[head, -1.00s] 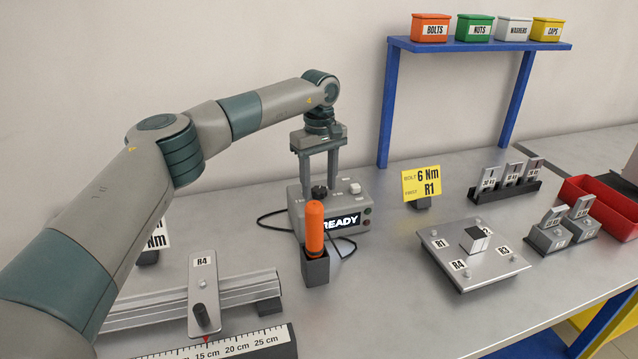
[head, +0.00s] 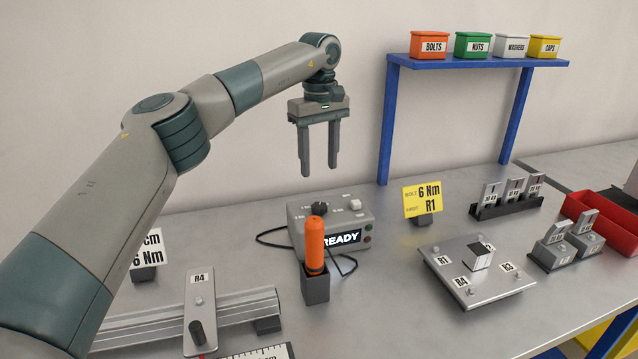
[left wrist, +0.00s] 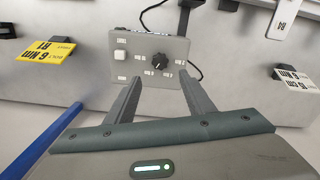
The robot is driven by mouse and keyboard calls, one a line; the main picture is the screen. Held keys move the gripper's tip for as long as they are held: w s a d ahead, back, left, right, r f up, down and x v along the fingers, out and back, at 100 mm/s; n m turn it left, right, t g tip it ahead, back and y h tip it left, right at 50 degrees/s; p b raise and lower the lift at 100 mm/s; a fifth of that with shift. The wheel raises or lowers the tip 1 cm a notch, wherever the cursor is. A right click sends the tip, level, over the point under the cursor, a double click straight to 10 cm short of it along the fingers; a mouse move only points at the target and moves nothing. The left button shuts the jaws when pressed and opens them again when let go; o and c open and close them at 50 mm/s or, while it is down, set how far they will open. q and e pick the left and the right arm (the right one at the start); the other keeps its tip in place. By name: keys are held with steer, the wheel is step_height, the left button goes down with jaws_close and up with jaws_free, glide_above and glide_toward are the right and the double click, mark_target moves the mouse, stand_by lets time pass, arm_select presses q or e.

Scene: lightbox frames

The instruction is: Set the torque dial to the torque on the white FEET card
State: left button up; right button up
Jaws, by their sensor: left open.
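The torque dial (head: 319,209) is a black knob on top of a grey control box (head: 297,236) whose display reads READY. The left wrist view shows the dial (left wrist: 159,60) with small labels around it, too small to read surely; I cannot tell its setting. A white card (head: 148,256), partly hidden by my left arm, shows "cm" and "6 Nm"; in the left wrist view the card (left wrist: 293,82) is upside down. Its FEET heading is not readable. My left gripper (head: 319,173) is open and empty, above and apart from the dial. My right gripper is out of view.
A white button (head: 355,205) sits beside the dial. An orange-handled tool (head: 314,245) stands in a dark holder before the box. A yellow card (head: 422,200) reads 6 Nm, R1. A plate (head: 455,262) is at right, a rail (head: 240,308) at front left.

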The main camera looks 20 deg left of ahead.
arm_select(q)
step_height(320, 180, up, 7)
steer(key=shift+f, duration=0.15)
stand_by(0.4)
